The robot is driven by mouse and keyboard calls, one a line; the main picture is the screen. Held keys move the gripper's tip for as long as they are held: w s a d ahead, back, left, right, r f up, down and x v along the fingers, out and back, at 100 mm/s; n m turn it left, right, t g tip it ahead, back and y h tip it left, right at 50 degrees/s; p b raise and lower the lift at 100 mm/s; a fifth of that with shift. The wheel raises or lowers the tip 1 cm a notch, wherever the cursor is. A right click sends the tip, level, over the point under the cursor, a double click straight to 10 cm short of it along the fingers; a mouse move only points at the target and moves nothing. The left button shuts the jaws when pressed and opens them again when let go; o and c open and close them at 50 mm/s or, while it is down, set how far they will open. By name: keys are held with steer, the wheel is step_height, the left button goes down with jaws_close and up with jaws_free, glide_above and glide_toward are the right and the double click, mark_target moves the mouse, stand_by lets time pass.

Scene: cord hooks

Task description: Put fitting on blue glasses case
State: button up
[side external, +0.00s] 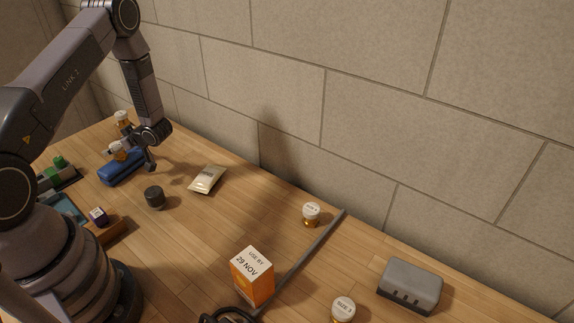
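The blue glasses case (122,168) lies on the table at the left, below my gripper (146,152). A small amber jar with a pale lid (117,152) shows right at the case's far edge, beside my gripper. I cannot tell whether it rests on the case, stands behind it or is held. One dark finger of my gripper points down near the case's right end; the other is not clear, so its opening cannot be read. I cannot tell for sure which object is the fitting.
Another amber jar (122,117) stands behind. A dark round knob (154,197), a cream packet (208,179), an orange box (252,274), two white-lidded jars (311,213) (343,309), a grey case (410,284) and a grey strip (300,263) lie rightward. A stone wall bounds the back.

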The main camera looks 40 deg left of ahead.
steer(key=shift+r, duration=0.2)
steer(key=v, duration=1.1)
steer(key=w+d+r+m+t+h, duration=0.5)
steer(key=w+d+r+t, duration=0.45)
steer(key=w+r, duration=0.35)
steer(key=s+d+r+m+t+h, duration=0.1)
steer(key=d+r+m+t+h, duration=0.35)
steer(key=d+r, duration=0.4)
steer(key=s+d+r+m+g+h, duration=0.1)
steer(key=s+d+r+m+h, duration=0.1)
steer(key=s+d+r+m, duration=0.3)
steer(key=s+d+r+m+g+h, duration=0.1)
steer(key=s+d+r+m+h, duration=0.15)
steer(key=s, duration=0.55)
steer(key=s+m+g+y, duration=0.1)
steer(key=s+m, duration=0.3)
steer(key=s, duration=1.1)
steer(key=shift+a+f+m+g+y, duration=0.25)
steer(key=shift+a+g+y, duration=0.2)
steer(key=shift+g, duration=0.25)
